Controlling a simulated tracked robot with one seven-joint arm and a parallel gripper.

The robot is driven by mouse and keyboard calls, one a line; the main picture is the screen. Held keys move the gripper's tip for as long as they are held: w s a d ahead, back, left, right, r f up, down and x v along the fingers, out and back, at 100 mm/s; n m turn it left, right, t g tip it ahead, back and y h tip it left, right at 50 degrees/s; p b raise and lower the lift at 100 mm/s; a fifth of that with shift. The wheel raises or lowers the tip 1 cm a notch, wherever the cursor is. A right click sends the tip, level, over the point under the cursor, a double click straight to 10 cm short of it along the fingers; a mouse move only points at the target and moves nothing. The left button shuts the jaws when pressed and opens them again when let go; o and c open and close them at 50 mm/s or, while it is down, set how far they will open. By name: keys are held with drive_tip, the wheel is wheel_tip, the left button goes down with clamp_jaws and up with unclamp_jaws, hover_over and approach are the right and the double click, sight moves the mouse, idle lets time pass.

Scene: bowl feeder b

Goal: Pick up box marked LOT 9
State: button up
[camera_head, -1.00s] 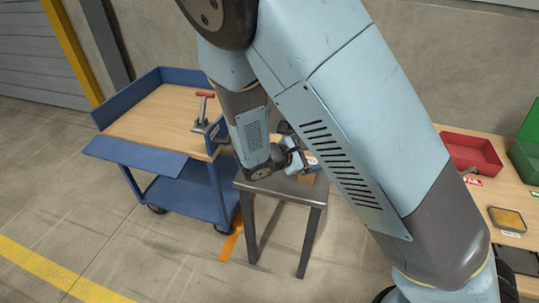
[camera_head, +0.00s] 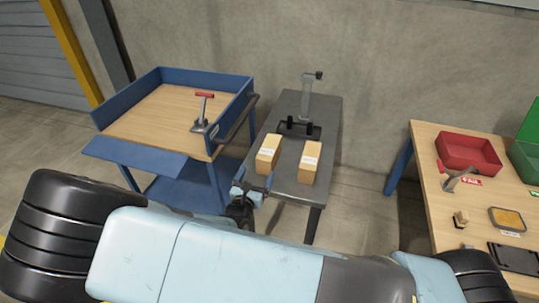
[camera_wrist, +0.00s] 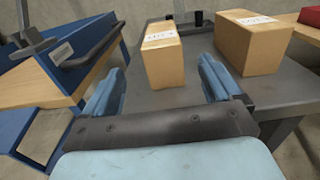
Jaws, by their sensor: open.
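Two tan cardboard boxes with white labels stand on the grey metal table (camera_head: 286,190). The left box (camera_head: 268,154) is in the wrist view (camera_wrist: 165,65) straight ahead, in line with the space between my fingers. The right box (camera_head: 310,162) shows at the upper right of the wrist view (camera_wrist: 252,48), beyond my right finger. The print on both labels is too small to read, so I cannot tell which is LOT 9. My gripper (camera_head: 254,187) is open and empty at the table's front left edge, short of the left box; its fingers also show in the wrist view (camera_wrist: 163,72).
A dark fixture with a grey post (camera_head: 306,100) stands behind the boxes. A blue cart (camera_head: 150,160) with a red-handled clamp (camera_head: 203,108) is close on the left. A wooden bench (camera_head: 432,175) with a red bin (camera_head: 468,151) is at right, across a floor gap.

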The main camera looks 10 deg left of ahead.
sight(267, 151)
drive_tip(key=w, duration=0.5)
drive_tip(key=shift+w+d, duration=0.25)
drive_tip(key=shift+d, duration=0.05)
drive_tip(key=shift+w+d+r, duration=0.1)
drive_tip(key=shift+w+d, duration=0.1)
drive_tip(key=shift+w, duration=1.35)
drive_tip(key=shift+w+d+r, duration=0.1)
drive_tip(key=shift+w+d, duration=0.05)
drive_tip(key=shift+w, duration=1.4)
drive_tip(key=c, duration=1.3)
drive_tip(key=shift+c, duration=0.6)
